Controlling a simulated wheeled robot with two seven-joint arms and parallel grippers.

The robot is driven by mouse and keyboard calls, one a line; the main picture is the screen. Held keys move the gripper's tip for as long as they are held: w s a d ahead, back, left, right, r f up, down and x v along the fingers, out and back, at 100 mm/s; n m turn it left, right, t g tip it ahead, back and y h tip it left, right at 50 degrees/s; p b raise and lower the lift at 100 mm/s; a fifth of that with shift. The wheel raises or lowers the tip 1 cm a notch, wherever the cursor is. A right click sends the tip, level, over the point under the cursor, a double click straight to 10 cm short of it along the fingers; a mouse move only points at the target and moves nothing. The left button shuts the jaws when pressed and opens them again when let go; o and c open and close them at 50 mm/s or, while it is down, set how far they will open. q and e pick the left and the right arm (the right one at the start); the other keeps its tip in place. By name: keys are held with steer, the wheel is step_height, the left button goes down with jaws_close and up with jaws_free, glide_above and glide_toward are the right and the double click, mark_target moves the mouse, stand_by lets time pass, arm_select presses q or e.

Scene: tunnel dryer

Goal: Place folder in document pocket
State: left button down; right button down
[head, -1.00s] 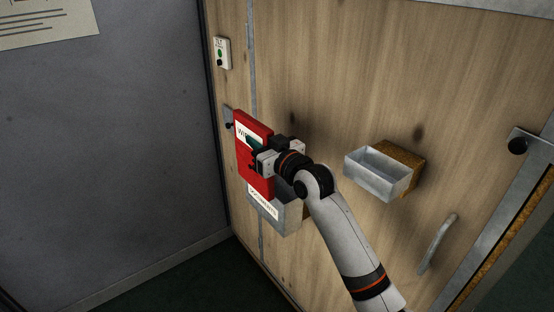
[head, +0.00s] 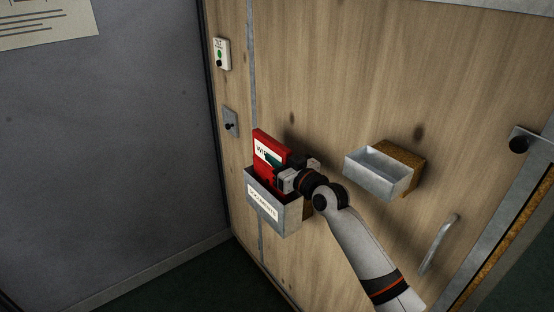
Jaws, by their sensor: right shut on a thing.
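The red folder (head: 263,143) has a white label that is partly covered by my gripper. It stands upright with its lower part hidden behind the front wall of the grey document pocket (head: 286,222), which bears a white "DOCUMENTS" label and is fixed to the wooden wall. My right gripper (head: 277,169) is shut on the folder's right side, just above the pocket's rim. Whether the folder touches the pocket's bottom is hidden. My left gripper is not in view.
An open, empty-looking metal tray (head: 378,172) on a cork-coloured block sits right of my gripper. A handle (head: 438,243) is at lower right. A switch box (head: 222,54) and a small latch plate (head: 231,123) are at upper left.

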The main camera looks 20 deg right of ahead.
steer(key=shift+d+f+b, duration=0.1)
steer(key=shift+f+b, duration=0.35)
steer(key=shift+f, duration=0.15)
steer(key=c, duration=1.3)
jaws_free()
steer(key=shift+r+p, duration=0.55)
steer(key=shift+r, duration=0.25)
steer(key=v, duration=1.2)
steer(key=shift+f, duration=0.1)
